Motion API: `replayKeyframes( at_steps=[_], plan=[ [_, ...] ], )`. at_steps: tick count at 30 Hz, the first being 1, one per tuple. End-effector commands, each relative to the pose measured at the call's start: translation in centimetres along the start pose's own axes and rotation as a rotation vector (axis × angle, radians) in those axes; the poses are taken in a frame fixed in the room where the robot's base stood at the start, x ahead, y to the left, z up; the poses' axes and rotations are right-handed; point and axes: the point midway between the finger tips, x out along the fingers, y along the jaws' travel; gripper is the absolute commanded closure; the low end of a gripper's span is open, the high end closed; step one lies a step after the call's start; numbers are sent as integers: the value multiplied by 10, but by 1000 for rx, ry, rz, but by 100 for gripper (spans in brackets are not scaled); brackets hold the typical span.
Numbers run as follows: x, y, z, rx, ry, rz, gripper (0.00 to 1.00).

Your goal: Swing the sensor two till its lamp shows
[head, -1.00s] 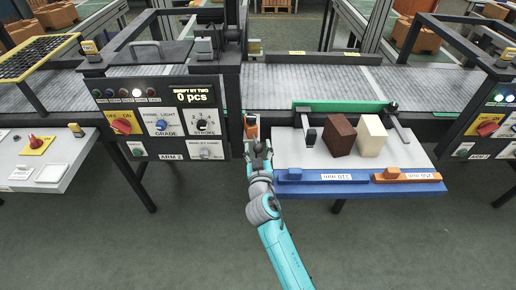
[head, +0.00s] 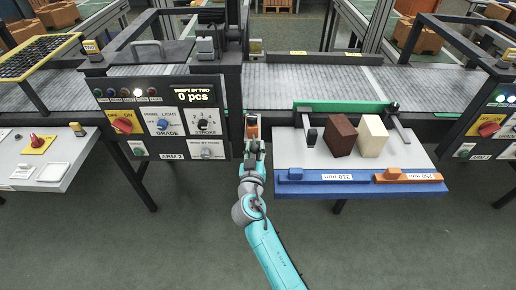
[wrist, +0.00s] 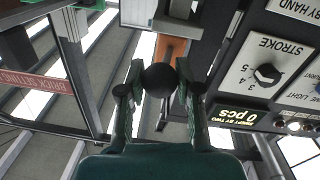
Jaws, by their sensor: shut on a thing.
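My gripper (head: 254,147) is at the gap between the ARM 2 control panel (head: 165,125) and the pale table on the right. In the wrist view my gripper (wrist: 160,85) is shut on a dark ball knob (wrist: 160,80), with a finger on each side. An orange-brown piece (head: 251,127) stands just beyond the fingers, and it also shows in the wrist view (wrist: 172,52). I cannot tell which part is the sensor or see its own lamp. On the panel a white lamp (head: 139,93) is lit, and the display (head: 193,96) reads 0 pcs.
A dark brown block (head: 341,135) and a cream block (head: 372,136) stand on the pale table, which has a blue front edge (head: 330,188). The panel carries a red switch (head: 122,124) and a stroke knob (head: 203,124). The conveyor (head: 310,87) runs behind. The floor in front is clear.

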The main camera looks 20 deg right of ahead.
Motion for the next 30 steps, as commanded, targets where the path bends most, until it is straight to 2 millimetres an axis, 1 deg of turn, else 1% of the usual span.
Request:
replayKeyframes(
  at_steps=[1,3,13,14,15,17,26,30],
  plan=[
    [0,-4,0,0,-3,14,100],
    [0,-4,-1,0,-6,33,100],
    [-1,-4,-1,1,-7,46,100],
    [-1,-4,-1,1,-7,46,64],
    [-1,-4,-1,1,-7,46,54],
    [-1,-4,-1,1,-7,46,41],
    [-2,-4,-1,1,-7,46,41],
    [-11,-5,-1,0,-7,44,41]
  ],
)
